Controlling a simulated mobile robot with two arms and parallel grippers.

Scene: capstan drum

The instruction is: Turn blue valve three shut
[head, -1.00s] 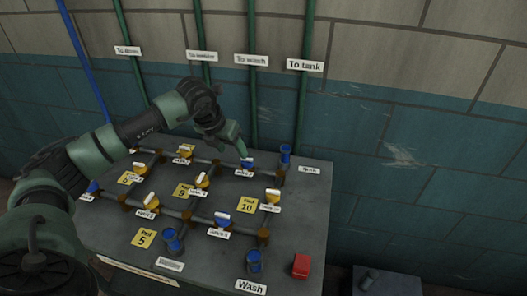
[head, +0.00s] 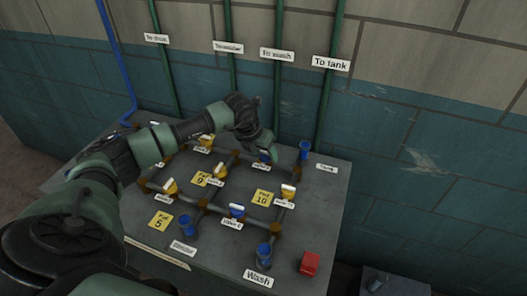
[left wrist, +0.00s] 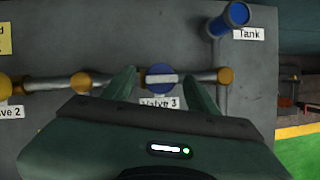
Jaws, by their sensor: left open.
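Blue valve three (left wrist: 161,76) sits on the far pipe run of the table, and its label "Valve 3" is partly covered in the left wrist view. Its white handle bar lies in line with the pipe. It also shows in the head view (head: 265,157), partly hidden by my left gripper (head: 265,145). In the left wrist view my left gripper (left wrist: 160,74) is open, with one finger on each side of the valve. I cannot tell whether the fingers touch it. My right gripper is not in view.
A blue Tank fitting (head: 304,150) stands just right of the valve. Yellow valves (head: 170,187), another blue valve (head: 236,211) and pipes fill the table top (head: 325,200). A red block (head: 309,263) lies at the near right. The wall with green pipes is behind.

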